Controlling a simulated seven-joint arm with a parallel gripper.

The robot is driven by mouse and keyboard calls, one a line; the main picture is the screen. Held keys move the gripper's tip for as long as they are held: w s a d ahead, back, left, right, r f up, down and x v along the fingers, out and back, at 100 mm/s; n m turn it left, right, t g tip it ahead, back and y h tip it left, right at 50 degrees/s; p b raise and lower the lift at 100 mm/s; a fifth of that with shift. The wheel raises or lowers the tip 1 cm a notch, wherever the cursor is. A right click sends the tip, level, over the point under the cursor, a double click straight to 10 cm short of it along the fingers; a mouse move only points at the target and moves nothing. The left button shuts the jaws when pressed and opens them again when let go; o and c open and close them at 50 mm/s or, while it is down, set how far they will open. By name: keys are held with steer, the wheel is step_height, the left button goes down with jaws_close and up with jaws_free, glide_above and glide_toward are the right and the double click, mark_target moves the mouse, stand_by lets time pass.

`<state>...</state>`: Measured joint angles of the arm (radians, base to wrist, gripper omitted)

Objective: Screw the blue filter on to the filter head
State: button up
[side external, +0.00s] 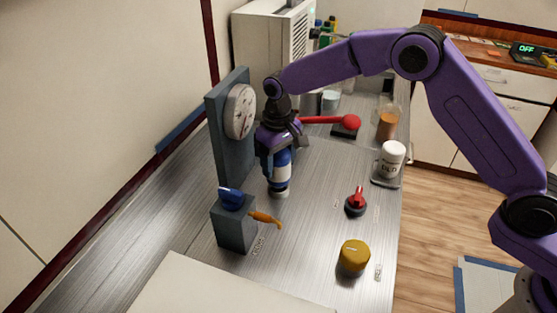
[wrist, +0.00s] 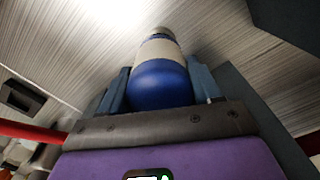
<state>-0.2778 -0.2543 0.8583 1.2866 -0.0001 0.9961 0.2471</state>
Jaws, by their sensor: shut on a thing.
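The blue filter (side external: 281,178) is a blue and white cylinder, upright under my gripper (side external: 276,160) beside the grey upright panel. In the wrist view my gripper (wrist: 160,92) is shut on the blue end of the filter (wrist: 160,82), one finger on each side; its white part extends away. I cannot tell whether its lower end touches the counter. No part is clearly recognizable as the filter head. A grey block (side external: 235,232) with a blue fitting (side external: 232,198) and an orange handle (side external: 264,217) stands in front of the filter, apart from it.
The grey panel (side external: 230,150) carries a round white disc (side external: 240,111). A red lever (side external: 345,122) lies behind my gripper. The counter between is mostly clear.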

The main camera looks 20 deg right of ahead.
steer(key=shift+f, duration=1.2)
stand_by(0.6)
steer(key=o, duration=1.4)
steer(key=shift+c, duration=0.2)
steer(key=shift+f, duration=0.1)
step_height(320, 180, up, 18)
steer(key=shift+f, duration=0.25)
steer(key=shift+c, duration=0.3)
